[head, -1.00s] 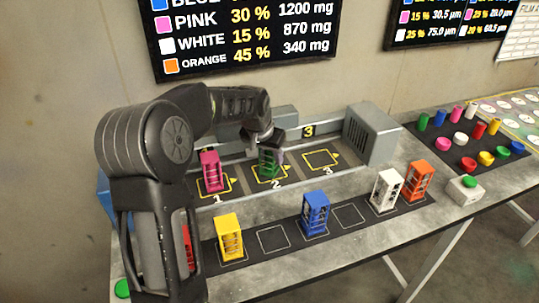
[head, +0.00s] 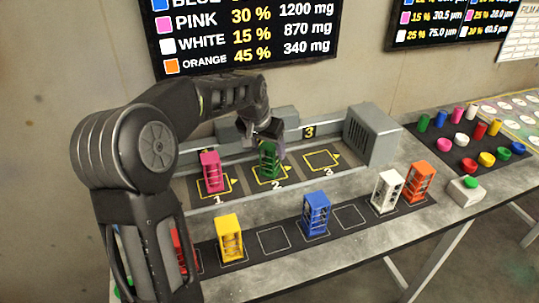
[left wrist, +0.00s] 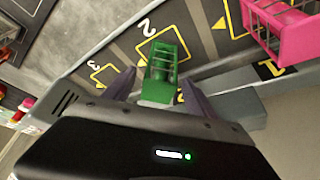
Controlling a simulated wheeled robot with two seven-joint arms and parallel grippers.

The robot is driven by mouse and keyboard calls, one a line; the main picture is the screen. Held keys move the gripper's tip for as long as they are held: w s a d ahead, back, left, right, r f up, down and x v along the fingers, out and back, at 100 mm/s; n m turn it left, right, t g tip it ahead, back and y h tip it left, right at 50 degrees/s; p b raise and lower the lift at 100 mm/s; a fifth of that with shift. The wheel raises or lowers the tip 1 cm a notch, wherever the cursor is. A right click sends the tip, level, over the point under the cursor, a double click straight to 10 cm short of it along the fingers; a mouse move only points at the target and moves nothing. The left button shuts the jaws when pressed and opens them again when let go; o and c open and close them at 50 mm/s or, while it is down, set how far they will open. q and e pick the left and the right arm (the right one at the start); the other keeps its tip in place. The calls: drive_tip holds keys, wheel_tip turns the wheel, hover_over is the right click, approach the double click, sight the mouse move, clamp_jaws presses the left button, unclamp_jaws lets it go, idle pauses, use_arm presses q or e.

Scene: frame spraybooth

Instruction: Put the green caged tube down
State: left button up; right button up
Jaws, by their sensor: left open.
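The green caged tube (head: 268,162) stands upright on the square marked 2 in the grey booth. In the left wrist view the green caged tube (left wrist: 162,68) shows between my fingers, with a gap on both sides. My left gripper (head: 266,134) is open, just above and behind the tube's top in the head view. Its two dark fingers also flank the tube in the left wrist view (left wrist: 159,88). My right gripper is in neither view.
A pink caged tube (head: 211,172) stands on square 1, left of the green one. Square 3 (head: 321,160) is empty. Yellow (head: 229,238), blue (head: 316,213), white (head: 386,191) and orange (head: 419,182) caged tubes stand on the front strip. A grey box (head: 372,136) stands right of square 3.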

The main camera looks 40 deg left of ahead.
use_arm(q)
drive_tip(key=v, duration=0.7)
drive_tip(key=shift+r, duration=0.25)
